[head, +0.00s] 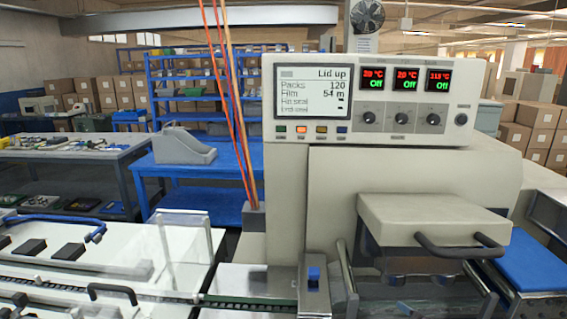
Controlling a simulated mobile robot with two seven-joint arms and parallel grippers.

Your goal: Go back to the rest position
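Neither of my grippers nor my arms shows in the head view. The flow wrapper's cream control box (380,100) stands in front of me, right of the middle. Its screen (312,92) reads "Lid up", Packs 120, Film 54 m. Three small displays (406,78) show 20, 20 and about 115 °C, each marked Off. Below sits a cream block with a black handle (461,246).
An infeed conveyor (150,297) runs along the bottom, beside a white deck with a clear cover (183,245), a blue handle (60,218) and a black handle (112,291). A grey table (70,155), blue shelving and boxes stand behind. A blue surface (535,262) lies at right.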

